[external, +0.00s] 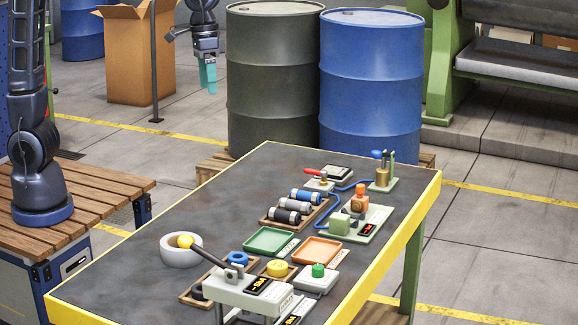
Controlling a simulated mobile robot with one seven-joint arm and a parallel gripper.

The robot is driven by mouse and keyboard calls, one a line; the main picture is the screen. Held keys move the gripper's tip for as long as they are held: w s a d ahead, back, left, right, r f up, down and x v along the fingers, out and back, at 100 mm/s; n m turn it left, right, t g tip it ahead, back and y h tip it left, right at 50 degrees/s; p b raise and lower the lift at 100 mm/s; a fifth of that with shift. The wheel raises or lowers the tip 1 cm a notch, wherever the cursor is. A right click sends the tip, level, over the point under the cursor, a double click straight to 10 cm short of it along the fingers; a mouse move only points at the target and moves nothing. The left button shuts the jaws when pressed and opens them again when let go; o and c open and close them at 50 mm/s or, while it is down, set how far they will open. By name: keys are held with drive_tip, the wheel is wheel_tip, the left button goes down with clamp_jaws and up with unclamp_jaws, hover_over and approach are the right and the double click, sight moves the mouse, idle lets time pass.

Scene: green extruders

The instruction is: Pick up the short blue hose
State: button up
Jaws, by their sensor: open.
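A short blue cylinder with dark ends, likely the short blue hose (306,196), lies in a wooden rack (268,222) on the dark table. Grey and black cylinders lie beside it in the same rack. A thin, longer blue tube (333,208) curves over the table to the right of the rack. My gripper (208,88), with teal fingers, hangs pointing down beyond the table's far left side, well apart from the rack. It is open, with nothing seen between the fingers.
The table's left part is mostly clear.

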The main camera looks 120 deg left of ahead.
drive_tip(key=w+a+f+n, duration=0.3)
drive_tip(key=w+a+f, duration=0.25)
drive_tip(key=a, duration=0.35)
drive_tip(key=n+g+h, duration=0.1)
drive_tip(key=n+h, duration=0.3)
drive_tip(key=n, duration=0.3)
hover_over(306, 191)
drive_tip(key=a, duration=0.3)
drive_tip(key=f, duration=2.8)
drive_tip(key=shift+s+d+f, duration=0.1)
drive_tip(key=shift+s, duration=0.25)
drive_tip(key=shift+y, duration=0.3)
drive_tip(key=shift+w+x, duration=0.2)
drive_tip(key=shift+x, duration=2.7)
drive_tip(key=shift+d, duration=0.15)
drive_tip(key=c, duration=0.9)
